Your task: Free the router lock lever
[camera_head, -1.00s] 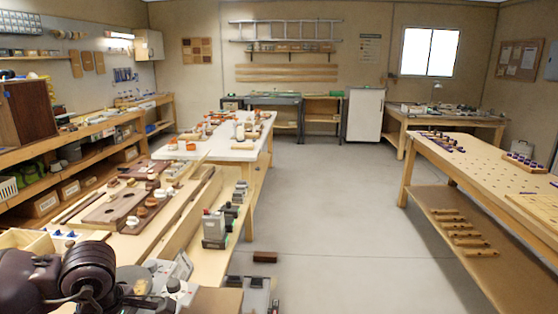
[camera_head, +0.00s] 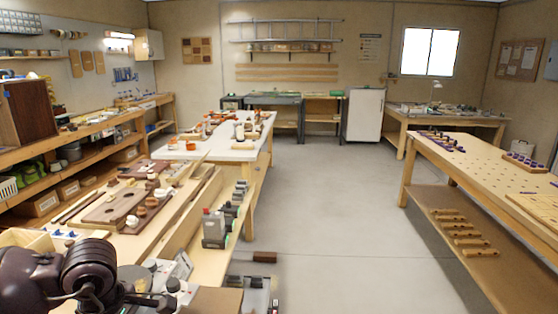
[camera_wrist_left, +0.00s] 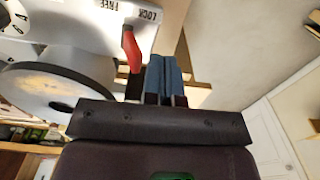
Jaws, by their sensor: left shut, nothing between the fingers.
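The red lock lever (camera_wrist_left: 131,50) shows in the left wrist view on a light grey panel (camera_wrist_left: 60,18). Its panel carries the words FREE and LOCK; the picture is upside down, and the lever's end lies near the LOCK word. My left gripper (camera_wrist_left: 167,78) is shut and empty, its blue-grey fingers close beside the lever on its right in that view. I cannot tell whether they touch. In the head view the router unit (camera_head: 178,270) is at the bottom left, partly behind my left arm, and the lever cannot be made out. My right gripper is not in view.
A round disc (camera_wrist_left: 55,90) lies left of the fingers in the wrist view. In the head view a bench with wooden trays (camera_head: 112,208) lies beyond the router unit, and grey devices (camera_head: 213,230) stand along its right side. The floor (camera_head: 330,200) is clear.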

